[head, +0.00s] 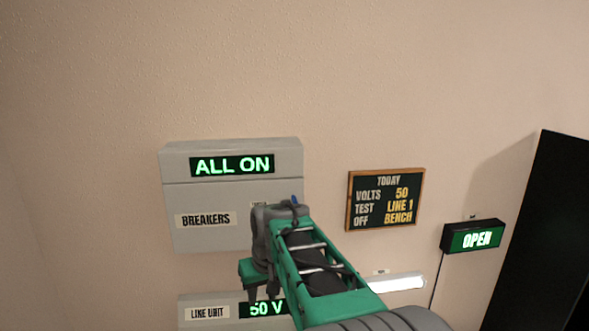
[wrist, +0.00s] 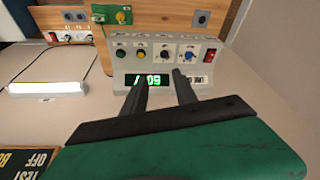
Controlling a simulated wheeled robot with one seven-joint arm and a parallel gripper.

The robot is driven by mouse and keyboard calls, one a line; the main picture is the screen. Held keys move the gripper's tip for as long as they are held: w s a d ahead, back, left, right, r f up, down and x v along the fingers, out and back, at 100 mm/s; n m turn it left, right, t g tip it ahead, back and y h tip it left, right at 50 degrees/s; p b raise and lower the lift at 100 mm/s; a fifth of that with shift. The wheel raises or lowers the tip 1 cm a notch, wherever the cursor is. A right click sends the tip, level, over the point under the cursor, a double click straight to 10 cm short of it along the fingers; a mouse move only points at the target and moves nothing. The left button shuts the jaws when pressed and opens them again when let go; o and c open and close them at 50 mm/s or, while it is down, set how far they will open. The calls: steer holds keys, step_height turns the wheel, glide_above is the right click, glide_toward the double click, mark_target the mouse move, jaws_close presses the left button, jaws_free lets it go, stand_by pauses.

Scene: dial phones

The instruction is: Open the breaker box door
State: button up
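The grey breaker box (head: 210,201) is on the wall in the head view. It has a green "ALL ON" display on top and a "BREAKERS" label on its front below a seam. The front looks closed. My arm hides its lower right part. My gripper (head: 263,292) points down in front of the wall, below the box and over the top of the line unit. In the wrist view my gripper (wrist: 159,78) has its two dark fingers apart with nothing between them. The breaker box is not seen in the wrist view.
The line unit (head: 226,312) with a "50 V" display is below the box; the wrist view shows its knobs and red switch (wrist: 209,56) upside down. A "TODAY" board (head: 387,199), a lit lamp bar (head: 397,284) and an "OPEN" sign (head: 473,239) are to the right.

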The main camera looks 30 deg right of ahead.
steer(key=w+d+r+m+p, duration=0.1)
steer(key=w+d+r+p, duration=0.2)
steer(key=d+r+p, duration=0.5)
steer(key=w+d+r+p, duration=0.35)
steer(key=d+r, duration=0.35)
steer(key=r, duration=0.4)
steer(key=shift+t+h, duration=0.4)
steer(key=x, duration=0.5)
steer(key=p+x, duration=0.1)
steer(key=x, duration=0.2)
steer(key=shift+s+a+f, duration=0.15)
steer(key=shift+s+f, duration=0.05)
steer(key=shift+s, duration=0.05)
steer(key=shift+c, duration=0.4)
jaws_close()
steer(key=shift+r, duration=0.1)
